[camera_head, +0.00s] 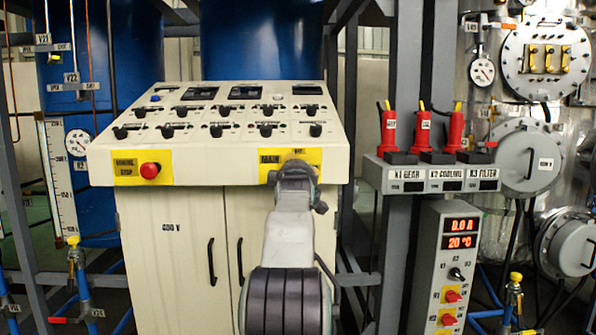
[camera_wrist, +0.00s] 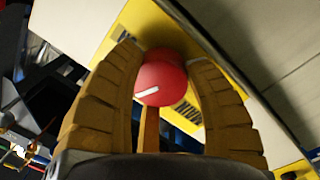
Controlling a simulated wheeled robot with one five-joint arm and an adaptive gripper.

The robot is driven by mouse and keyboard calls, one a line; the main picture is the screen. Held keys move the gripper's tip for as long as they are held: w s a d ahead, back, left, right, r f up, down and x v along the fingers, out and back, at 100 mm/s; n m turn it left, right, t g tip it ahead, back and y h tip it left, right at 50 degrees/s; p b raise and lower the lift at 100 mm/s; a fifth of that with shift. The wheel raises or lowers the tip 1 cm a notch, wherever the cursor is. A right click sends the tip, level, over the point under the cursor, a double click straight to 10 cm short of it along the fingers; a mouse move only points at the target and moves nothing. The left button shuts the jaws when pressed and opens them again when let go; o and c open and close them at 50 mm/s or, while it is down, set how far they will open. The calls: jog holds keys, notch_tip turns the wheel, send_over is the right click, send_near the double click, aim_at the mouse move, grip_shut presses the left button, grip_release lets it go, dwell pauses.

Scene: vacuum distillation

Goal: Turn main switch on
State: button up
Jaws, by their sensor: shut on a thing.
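The main switch is a round red knob (camera_wrist: 160,78) with a white mark, set on a yellow plate. In the wrist view it sits between the two fingers of my gripper (camera_wrist: 165,80), which are closed on its sides. In the head view my gripper (camera_head: 298,172) is at the yellow plate labelled MAIN (camera_head: 268,157) at the right of the cabinet's front edge. There my gripper and arm hide the knob. The knob's white mark lies slanted in the wrist view.
A red emergency-stop button (camera_head: 149,170) sits on a yellow plate at the console's left. Several black knobs cover the sloped panel (camera_head: 232,152). Red plugs (camera_head: 422,130) stand on a shelf at right, above a control box (camera_head: 453,250) reading 0.0 A and 20 °C.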

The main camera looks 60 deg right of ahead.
jog(key=shift+w, duration=0.1)
jog(key=c, duration=0.3)
jog(key=shift+r, duration=0.1)
jog(key=shift+a+r+m+p, duration=0.15)
jog(key=shift+m+p, duration=0.35)
jog(key=shift+m, duration=0.9)
jog(key=shift+d+r+m+p, duration=0.1)
jog(key=shift+m+p, duration=0.35)
jog(key=shift+m, duration=0.95)
jog(key=shift+a+r, duration=0.1)
jog(key=o, duration=0.8)
jog(key=shift+w, duration=0.15)
jog(key=o, duration=0.4)
jog(key=shift+f, duration=0.25)
jog(key=shift+v, duration=6)
